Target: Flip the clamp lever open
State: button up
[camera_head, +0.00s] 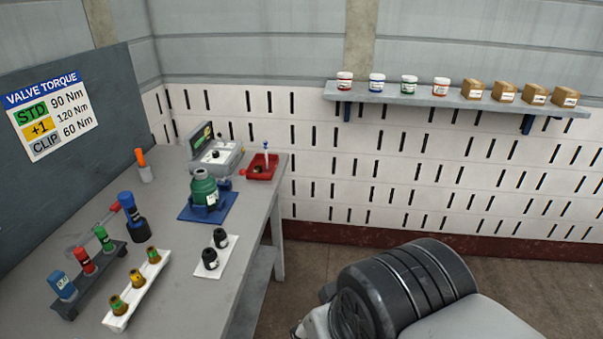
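A green cylinder valve (204,187) stands upright on a blue base plate (186,212) on the bench. A blue clamp part (224,184) sits at its right side. A small red knob (242,172) shows just beyond it, beside the red tray; it may be the end of the clamp lever, but its link to the clamp is too small to tell. Whether the clamp is open or closed cannot be made out. My gripper is not in view; only a dark, ribbed part of my arm shows at the bottom right, apart from the bench.
A grey instrument (213,158) and red tray (262,167) stand behind the clamp. A white block with two black fittings (209,260) lies in front. Racks of coloured sockets (97,268), a blue-topped tool (130,208) and an orange-handled tool (141,158) stand left.

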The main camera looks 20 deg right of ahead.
aim_at(242, 172)
jog(key=i+l+z, duration=0.15)
jog(key=i+l, duration=0.15)
jog(key=i, duration=0.15)
jog(key=i+l+z, duration=0.2)
jog(key=i, duration=0.25)
